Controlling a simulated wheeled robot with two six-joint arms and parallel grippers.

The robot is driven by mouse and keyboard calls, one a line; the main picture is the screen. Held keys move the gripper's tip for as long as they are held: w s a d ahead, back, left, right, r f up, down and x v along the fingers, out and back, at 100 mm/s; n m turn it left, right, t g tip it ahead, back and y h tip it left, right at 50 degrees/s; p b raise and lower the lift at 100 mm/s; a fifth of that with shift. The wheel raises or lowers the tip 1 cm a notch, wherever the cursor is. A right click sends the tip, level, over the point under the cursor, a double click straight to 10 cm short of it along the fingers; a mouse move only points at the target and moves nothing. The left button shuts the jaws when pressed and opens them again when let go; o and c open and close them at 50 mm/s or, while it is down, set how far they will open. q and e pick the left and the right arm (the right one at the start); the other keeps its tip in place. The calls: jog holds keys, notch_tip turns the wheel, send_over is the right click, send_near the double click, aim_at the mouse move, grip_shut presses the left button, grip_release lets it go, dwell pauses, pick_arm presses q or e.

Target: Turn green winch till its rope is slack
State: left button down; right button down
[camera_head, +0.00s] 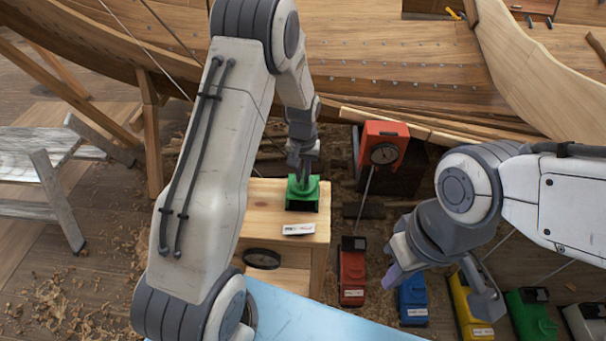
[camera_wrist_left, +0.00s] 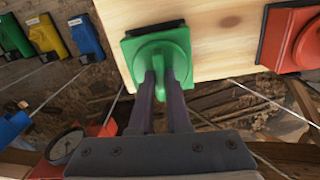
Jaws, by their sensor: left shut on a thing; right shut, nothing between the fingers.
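The green winch (camera_head: 304,198) sits on top of a pale wooden box (camera_head: 318,226), beside a small white label (camera_head: 298,229). My left gripper (camera_head: 302,176) comes down on it from above. In the left wrist view, its two dark fingers (camera_wrist_left: 160,84) are shut on the upright green grip of the winch (camera_wrist_left: 176,44). Thin ropes cross the left wrist view, but I cannot tell which belongs to this winch or whether it is slack. My right gripper (camera_head: 393,279) is shut and empty, above the row of coloured units on the floor.
A red box with a dial gauge (camera_head: 385,152) stands right of the wooden box. Red (camera_head: 352,275), blue (camera_head: 412,302), yellow (camera_head: 470,308) and green (camera_head: 530,314) units line the floor. A second, red winch (camera_wrist_left: 287,38) shows in the left wrist view. The wooden hull (camera_head: 400,60) rises behind.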

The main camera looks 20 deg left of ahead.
pick_arm(q)
jog(key=shift+n, duration=0.4)
jog(key=c, duration=0.9)
grip_release()
jog(key=shift+r, duration=0.1)
notch_tip(320, 180, up, 10)
jog(key=shift+d+r+b, duration=0.1)
jog(key=shift+r+b, duration=0.1)
jog(key=shift+b, duration=0.55)
